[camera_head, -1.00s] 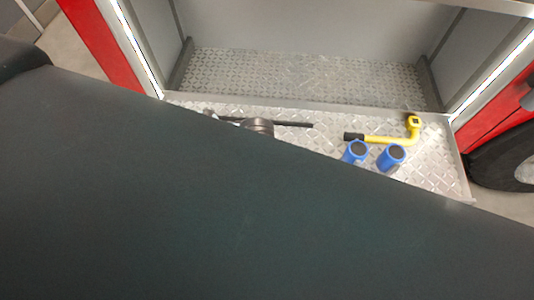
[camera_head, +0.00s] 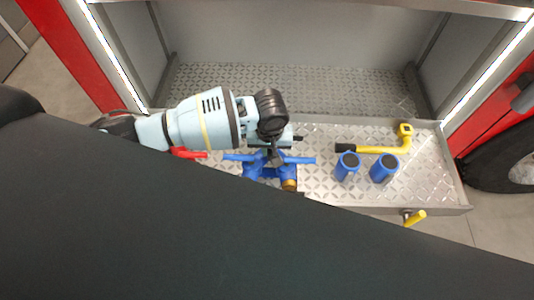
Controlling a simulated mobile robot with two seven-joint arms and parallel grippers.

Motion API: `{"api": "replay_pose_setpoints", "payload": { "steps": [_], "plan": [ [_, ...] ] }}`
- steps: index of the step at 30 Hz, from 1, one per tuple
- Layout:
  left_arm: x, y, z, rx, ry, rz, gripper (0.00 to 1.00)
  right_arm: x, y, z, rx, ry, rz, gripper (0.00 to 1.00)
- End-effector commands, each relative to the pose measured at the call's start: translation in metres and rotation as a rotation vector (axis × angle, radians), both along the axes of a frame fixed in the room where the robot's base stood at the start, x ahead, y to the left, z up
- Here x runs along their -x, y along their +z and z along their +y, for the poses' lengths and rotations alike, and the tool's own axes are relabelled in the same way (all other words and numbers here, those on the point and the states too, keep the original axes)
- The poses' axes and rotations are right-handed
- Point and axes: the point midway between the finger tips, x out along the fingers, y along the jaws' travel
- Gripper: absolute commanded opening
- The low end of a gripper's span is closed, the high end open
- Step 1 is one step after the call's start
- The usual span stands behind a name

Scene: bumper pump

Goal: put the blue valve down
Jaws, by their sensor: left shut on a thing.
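The blue valve (camera_head: 255,168) has blue handles spread to both sides and a brass-coloured end at its lower right. It is over the front part of the metal tread-plate shelf (camera_head: 320,185), with its lower part cut off by a large dark shape in the foreground. My left gripper (camera_head: 273,154) points down on the valve's top and is shut on it. I cannot tell whether the valve touches the shelf. My right gripper does not show.
Two blue cylinders with dark tops, a left one (camera_head: 348,166) and a right one (camera_head: 384,168), stand right of the valve. A small red thing (camera_head: 190,153) shows below my left arm. Bare shelf lies between the valve and the cylinders.

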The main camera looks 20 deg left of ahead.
Motion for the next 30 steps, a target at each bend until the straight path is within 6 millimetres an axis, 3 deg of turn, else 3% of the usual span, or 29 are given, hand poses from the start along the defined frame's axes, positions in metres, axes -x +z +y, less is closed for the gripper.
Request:
{"api": "replay_pose_setpoints", "payload": {
  "steps": [10,18,30],
  "plan": [
    [-0.014,0.005,-0.002,0.005,0.000,-0.013,0.00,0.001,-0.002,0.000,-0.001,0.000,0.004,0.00],
    [-0.012,-0.027,-0.002,0.004,0.000,-0.009,0.00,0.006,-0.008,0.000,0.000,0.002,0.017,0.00],
    [-0.013,-0.030,-0.002,0.006,-0.001,-0.013,0.00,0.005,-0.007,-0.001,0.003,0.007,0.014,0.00]
  ]
}}
